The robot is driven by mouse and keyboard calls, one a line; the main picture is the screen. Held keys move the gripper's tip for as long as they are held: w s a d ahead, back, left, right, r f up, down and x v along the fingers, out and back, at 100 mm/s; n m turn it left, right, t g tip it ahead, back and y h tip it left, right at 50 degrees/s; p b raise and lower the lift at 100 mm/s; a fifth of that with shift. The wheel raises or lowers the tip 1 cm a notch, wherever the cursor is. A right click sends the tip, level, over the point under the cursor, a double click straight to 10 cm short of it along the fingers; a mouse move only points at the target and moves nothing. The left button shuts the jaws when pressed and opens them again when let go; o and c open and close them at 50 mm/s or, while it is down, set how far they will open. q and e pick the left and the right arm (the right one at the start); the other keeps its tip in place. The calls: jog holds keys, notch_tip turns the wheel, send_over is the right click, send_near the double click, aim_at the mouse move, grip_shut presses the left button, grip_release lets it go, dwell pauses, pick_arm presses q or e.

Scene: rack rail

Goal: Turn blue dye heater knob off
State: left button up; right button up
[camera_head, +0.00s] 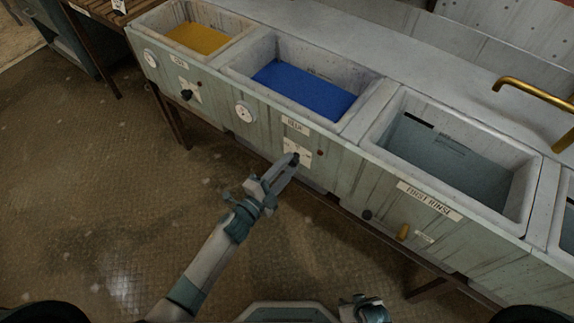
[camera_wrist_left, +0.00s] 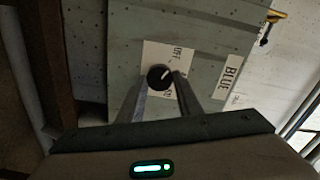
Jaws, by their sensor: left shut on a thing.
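The blue dye vat (camera_head: 262,76) is a basin of blue liquid in the middle left of the head view, with a label below it. Its heater knob (camera_wrist_left: 160,77) is a round black knob with a pale pointer line, on a white plate (camera_wrist_left: 172,55) beside the label BLUE (camera_wrist_left: 228,76) in the left wrist view. The pointer slants up and to the right there. My left gripper (camera_head: 293,163) is at the front panel, its fingers on either side of the knob and shut on it. My right gripper (camera_head: 364,306) is at the bottom edge, mostly cut off.
A yellow vat (camera_head: 197,39) with its own black knob (camera_head: 187,95) stands to the left. A rinse basin (camera_head: 452,158) stands to the right, with a dark knob (camera_head: 367,215) and an orange handle (camera_head: 403,232) below. A brass tap (camera_head: 535,92) is at far right.

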dwell(0.3)
pick_arm(q)
jog(key=o, duration=1)
jog(key=shift+o, duration=0.2)
jog(key=shift+a, duration=0.1)
jog(key=b+v, duration=0.1)
jog(key=v, duration=1.6)
jog(key=shift+b, duration=0.3)
pick_arm(e)
jog(key=shift+s+d+f+g, duration=0.2)
jog(key=shift+s+d+g, duration=0.2)
jog(key=shift+s, duration=0.2)
jog(key=shift+s+d+f+g, duration=0.15)
jog(key=shift+s+d+g, duration=0.2)
jog(key=shift+s, duration=0.25)
pick_arm(q)
jog(key=shift+s, duration=0.1)
pick_arm(e)
jog(key=shift+w, duration=0.25)
